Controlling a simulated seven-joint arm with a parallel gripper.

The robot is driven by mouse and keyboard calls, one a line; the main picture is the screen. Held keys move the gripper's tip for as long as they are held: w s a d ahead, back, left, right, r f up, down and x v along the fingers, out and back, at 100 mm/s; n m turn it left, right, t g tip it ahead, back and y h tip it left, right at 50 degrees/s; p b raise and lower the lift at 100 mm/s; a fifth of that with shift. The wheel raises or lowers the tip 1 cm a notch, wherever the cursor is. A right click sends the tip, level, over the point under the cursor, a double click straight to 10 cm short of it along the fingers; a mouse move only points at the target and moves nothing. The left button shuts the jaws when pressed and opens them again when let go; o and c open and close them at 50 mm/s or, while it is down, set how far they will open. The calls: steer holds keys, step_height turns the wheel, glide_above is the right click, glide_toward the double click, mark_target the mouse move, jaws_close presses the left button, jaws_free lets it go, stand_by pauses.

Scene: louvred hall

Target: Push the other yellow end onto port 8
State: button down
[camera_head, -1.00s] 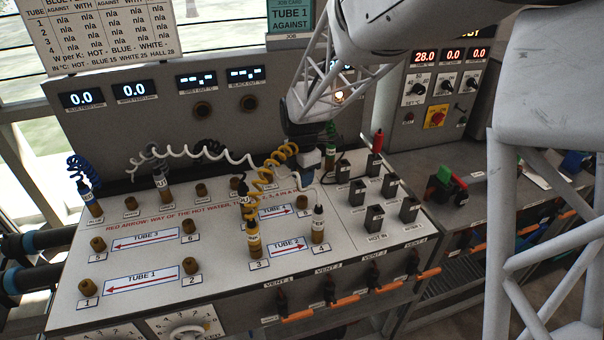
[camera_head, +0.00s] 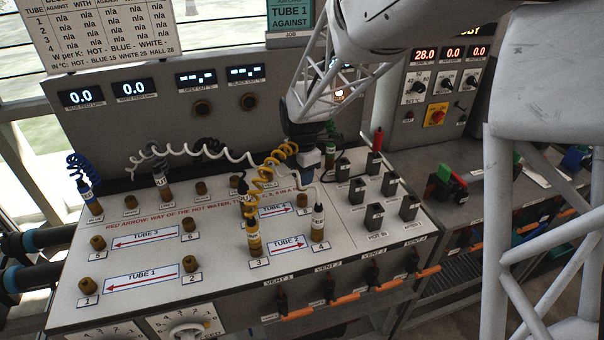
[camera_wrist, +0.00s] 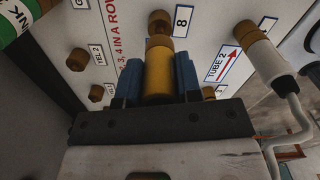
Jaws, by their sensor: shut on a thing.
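My gripper (camera_wrist: 157,85) is shut on a yellow hose end (camera_wrist: 158,72), held between its blue fingers in the wrist view. Port 8 (camera_wrist: 160,22), a brass stub beside its "8" label, shows just past the tip of that end. I cannot tell whether they touch. In the head view my gripper (camera_head: 309,172) is above the panel's right-middle, near port 8 (camera_head: 302,200) at the right of the TUBE 4 label. The held end is mostly hidden there. The coiled yellow hose (camera_head: 262,175) runs down to its other end (camera_head: 254,238), upright on port 3.
A white hose end (camera_head: 318,222) stands on port 4, close by on the right; it also shows in the wrist view (camera_wrist: 262,55). The white coil (camera_head: 190,152) crosses behind. Ports 1 (camera_head: 88,286) and 2 (camera_head: 190,264) are bare.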

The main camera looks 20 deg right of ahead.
steer(key=shift+f, duration=1.45)
steer(key=c, duration=0.7)
jaws_free()
steer(key=shift+r, duration=0.1)
steer(key=shift+r, duration=2.45)
steer(key=shift+r, duration=3.9)
